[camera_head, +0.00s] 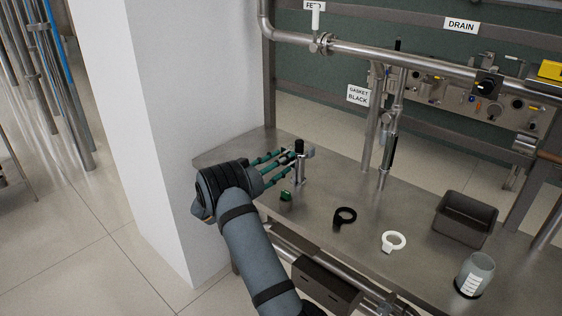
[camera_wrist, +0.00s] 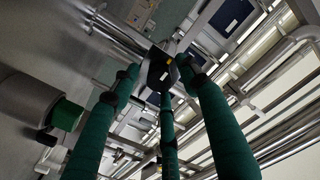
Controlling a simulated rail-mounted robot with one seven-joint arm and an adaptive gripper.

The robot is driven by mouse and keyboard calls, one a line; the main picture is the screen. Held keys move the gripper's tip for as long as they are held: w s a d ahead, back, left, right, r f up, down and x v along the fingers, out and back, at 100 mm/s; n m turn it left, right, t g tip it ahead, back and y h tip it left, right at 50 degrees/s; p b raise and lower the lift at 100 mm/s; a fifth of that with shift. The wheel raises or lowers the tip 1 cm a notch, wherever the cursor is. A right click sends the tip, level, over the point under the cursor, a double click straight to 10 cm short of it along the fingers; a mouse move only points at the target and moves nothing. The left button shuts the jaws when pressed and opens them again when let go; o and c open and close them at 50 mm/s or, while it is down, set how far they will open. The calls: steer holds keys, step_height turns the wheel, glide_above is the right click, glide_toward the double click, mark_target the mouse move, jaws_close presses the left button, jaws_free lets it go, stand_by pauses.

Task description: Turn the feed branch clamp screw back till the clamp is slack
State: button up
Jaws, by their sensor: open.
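A pipe fitting (camera_head: 320,43), clamp-like with a white upright handle above it, sits on the pipe beside the partly hidden FEED sign (camera_head: 313,5). I cannot make out its screw. My gripper (camera_head: 291,161), with green fingers, is open at the table's left end, well below and apart from that fitting. Its fingertips are beside a short metal post (camera_head: 301,172) with a black top; I cannot tell whether they touch. In the wrist view, the three green fingers spread around a dark block (camera_wrist: 159,68), seen between their tips; its distance is unclear.
On the steel table (camera_head: 330,180) are a small green part (camera_head: 286,197), a black ring (camera_head: 345,216), a white ring (camera_head: 393,241), a dark bin (camera_head: 465,219) and a clear jar (camera_head: 475,273). Vertical pipes (camera_head: 372,120) rise at the back. A white pillar (camera_head: 170,120) stands left.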

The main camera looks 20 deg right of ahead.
steer(key=c, duration=0.4)
steer(key=c, duration=0.7)
jaws_close()
